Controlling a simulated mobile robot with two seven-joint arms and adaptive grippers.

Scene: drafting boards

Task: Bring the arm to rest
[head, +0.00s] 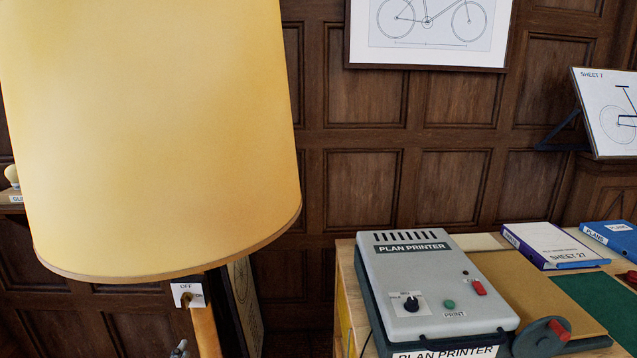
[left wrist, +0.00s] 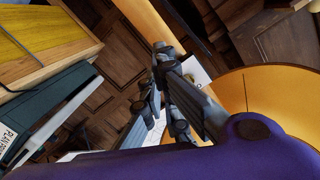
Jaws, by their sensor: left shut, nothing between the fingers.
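My left gripper (left wrist: 160,80) is shut and empty in the left wrist view. Its fingers are close to the pole of a floor lamp (left wrist: 150,25), near a white label; I cannot tell whether they touch anything. In the head view only a small grey part of the gripper (head: 180,349) shows at the bottom edge, below the lamp's switch label. That label (head: 187,294) reads OFF. The rest of my left arm is hidden in the head view. My right gripper is in neither view.
A large yellow lampshade (head: 160,130) fills the left of the head view. A grey plan printer (head: 415,275) with a crank stands on the desk to the right. Binders (head: 550,246) and a green mat (head: 600,300) lie beyond it. A panelled wall is behind.

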